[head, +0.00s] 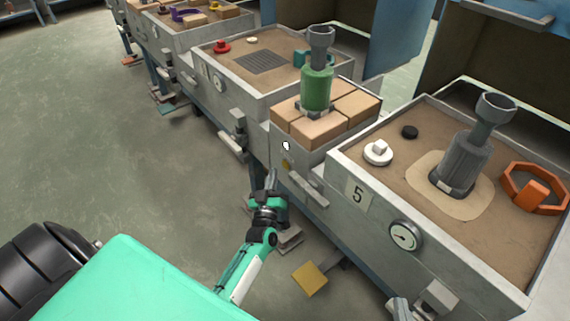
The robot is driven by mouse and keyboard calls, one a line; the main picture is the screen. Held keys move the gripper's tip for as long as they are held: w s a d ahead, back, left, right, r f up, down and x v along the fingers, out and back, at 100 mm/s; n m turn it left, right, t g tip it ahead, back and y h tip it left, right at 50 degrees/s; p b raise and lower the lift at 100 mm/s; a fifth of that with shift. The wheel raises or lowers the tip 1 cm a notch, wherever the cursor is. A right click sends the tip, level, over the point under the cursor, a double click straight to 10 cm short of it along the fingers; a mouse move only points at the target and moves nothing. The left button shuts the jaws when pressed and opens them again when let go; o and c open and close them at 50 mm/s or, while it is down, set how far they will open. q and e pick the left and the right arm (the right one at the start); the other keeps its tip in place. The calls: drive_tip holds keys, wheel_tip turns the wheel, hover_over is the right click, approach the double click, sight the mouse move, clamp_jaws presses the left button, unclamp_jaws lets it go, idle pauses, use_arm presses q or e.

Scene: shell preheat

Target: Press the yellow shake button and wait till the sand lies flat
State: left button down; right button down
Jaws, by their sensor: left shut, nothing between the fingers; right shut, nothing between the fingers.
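A small yellow patch (285,164), perhaps the yellow shake button, shows on the bench front below the brick block. My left gripper (272,176) is shut and empty, pointing up just left of and below this patch; I cannot tell whether they touch. The sand (400,180) fills the tray of station 5 and looks mostly even, with a paler patch (424,185) around a grey upright cylinder (468,158).
A green cylinder (317,90) with a grey funnel stands among tan bricks (310,126). Station 5 holds a white knob (378,153), a black disc (409,132) and an orange frame (535,189). Grey handles (306,188) jut from the bench front. A yellow pedal (310,279) lies low. Floor at left is clear.

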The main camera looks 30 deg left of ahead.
use_arm(q)
drive_tip(key=shift+s+a+p, duration=0.25)
drive_tip(key=shift+s+a, duration=0.05)
drive_tip(key=shift+s, duration=0.5)
drive_tip(key=shift+s+a+p, duration=0.25)
drive_tip(key=shift+s+a, duration=0.05)
drive_tip(key=shift+s, duration=0.45)
